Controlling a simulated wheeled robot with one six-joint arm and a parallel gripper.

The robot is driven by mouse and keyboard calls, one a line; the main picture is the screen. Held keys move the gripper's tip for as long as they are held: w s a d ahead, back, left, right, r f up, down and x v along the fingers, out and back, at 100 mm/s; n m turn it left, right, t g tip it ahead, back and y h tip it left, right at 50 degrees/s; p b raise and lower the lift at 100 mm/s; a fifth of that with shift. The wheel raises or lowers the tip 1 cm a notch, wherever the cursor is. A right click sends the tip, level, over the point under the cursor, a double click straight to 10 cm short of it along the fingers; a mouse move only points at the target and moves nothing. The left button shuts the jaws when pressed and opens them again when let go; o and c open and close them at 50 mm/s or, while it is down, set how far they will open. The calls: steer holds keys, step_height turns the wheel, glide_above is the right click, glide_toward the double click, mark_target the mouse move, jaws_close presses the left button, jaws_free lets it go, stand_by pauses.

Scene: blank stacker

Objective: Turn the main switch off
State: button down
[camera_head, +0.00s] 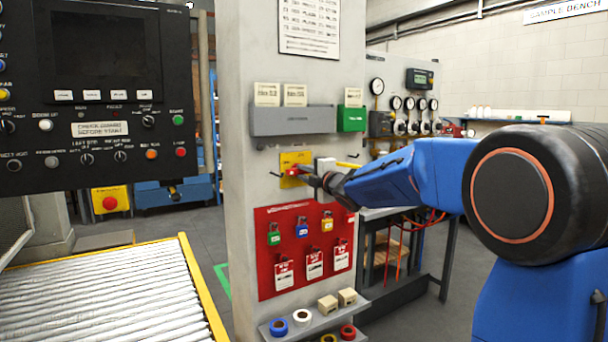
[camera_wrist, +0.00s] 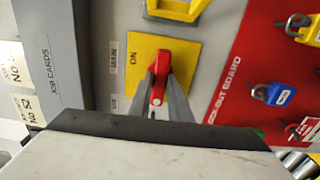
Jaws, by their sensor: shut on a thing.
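The main switch is a red handle (camera_wrist: 158,82) on a yellow plate (camera_wrist: 140,52) fixed to a grey column. In the wrist view the word ON shows on the plate beside the handle. In the head view the yellow plate (camera_head: 296,160) sits above the red lock-out board, and the red handle (camera_head: 291,172) shows at my fingertips. My gripper (camera_wrist: 158,88) is shut on the red handle, one finger on each side of it. In the head view my gripper (camera_head: 305,174) reaches in from the right, and my wrist hides part of the column.
The red lock-out board (camera_head: 262,232) with several padlocks and tags hangs below the switch. A grey job-card holder (camera_head: 290,121) and a green box (camera_head: 351,119) are above. A small shelf (camera_head: 318,322) with tape rolls juts out at the bottom. A roller conveyor (camera_head: 100,295) stands left.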

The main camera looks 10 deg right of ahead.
steer(key=shift+f, duration=0.1)
steer(key=c, duration=1.6)
jaws_free()
steer(key=shift+c, duration=0.2)
steer(key=v, duration=1.7)
steer(key=shift+s, duration=0.2)
steer(key=shift+d, duration=0.1)
